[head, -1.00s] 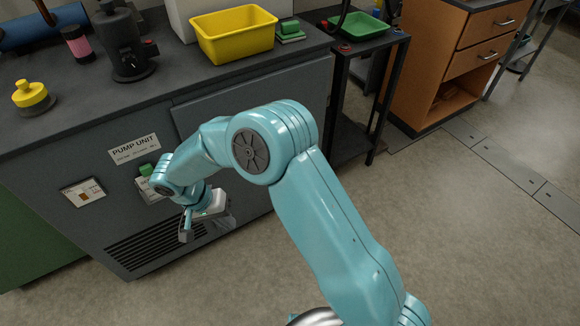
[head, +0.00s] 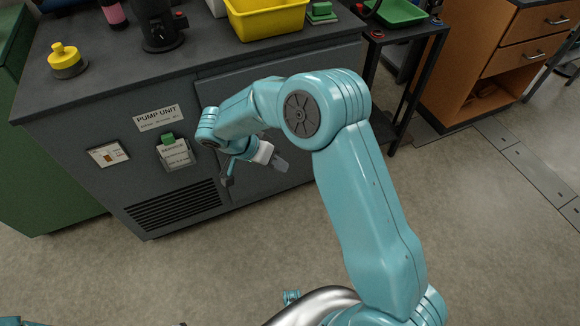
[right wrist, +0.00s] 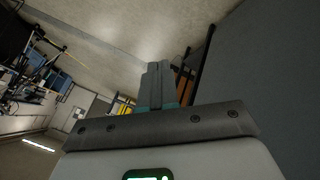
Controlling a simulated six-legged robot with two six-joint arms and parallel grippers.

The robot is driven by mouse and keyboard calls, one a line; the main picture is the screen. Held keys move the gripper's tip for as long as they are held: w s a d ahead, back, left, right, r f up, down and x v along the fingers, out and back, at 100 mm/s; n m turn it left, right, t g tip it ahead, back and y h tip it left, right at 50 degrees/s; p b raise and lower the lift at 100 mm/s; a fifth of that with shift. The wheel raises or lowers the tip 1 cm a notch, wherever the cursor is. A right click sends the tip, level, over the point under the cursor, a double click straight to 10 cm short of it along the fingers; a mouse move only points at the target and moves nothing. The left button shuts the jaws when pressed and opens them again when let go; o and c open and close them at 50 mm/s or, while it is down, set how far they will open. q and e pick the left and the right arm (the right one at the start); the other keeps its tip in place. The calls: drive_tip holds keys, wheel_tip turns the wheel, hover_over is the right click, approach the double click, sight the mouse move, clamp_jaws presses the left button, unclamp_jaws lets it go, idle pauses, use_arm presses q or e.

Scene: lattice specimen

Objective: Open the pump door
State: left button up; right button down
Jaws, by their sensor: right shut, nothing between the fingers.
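The pump unit (head: 70,122) is a dark grey cabinet with a PUMP UNIT label (head: 158,117) on its front. The pump door (head: 222,90) is the grey panel right of the label. What shows of it looks flush with the front, but my right arm hides much of it. My right gripper (head: 280,163) is low in front of the door, pointing right and down, its fingers shut and empty. In the right wrist view the shut fingers (right wrist: 156,85) show beside a large plain grey surface at the right. No door handle is clearly visible. My left gripper is out of view.
The worktop bears a yellow tub (head: 265,20), a yellow-topped weight-like object (head: 66,60) and a black device (head: 158,25). A black stand (head: 410,75) is at the right. Floor in front is open.

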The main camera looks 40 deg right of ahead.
drive_tip(key=s, duration=0.1)
drive_tip(key=s+d, duration=0.1)
drive_tip(key=shift+s+d+r, duration=0.1)
drive_tip(key=shift+s+d, duration=0.15)
drive_tip(key=shift+s, duration=0.1)
drive_tip(key=shift+s, duration=0.1)
idle(1.4)
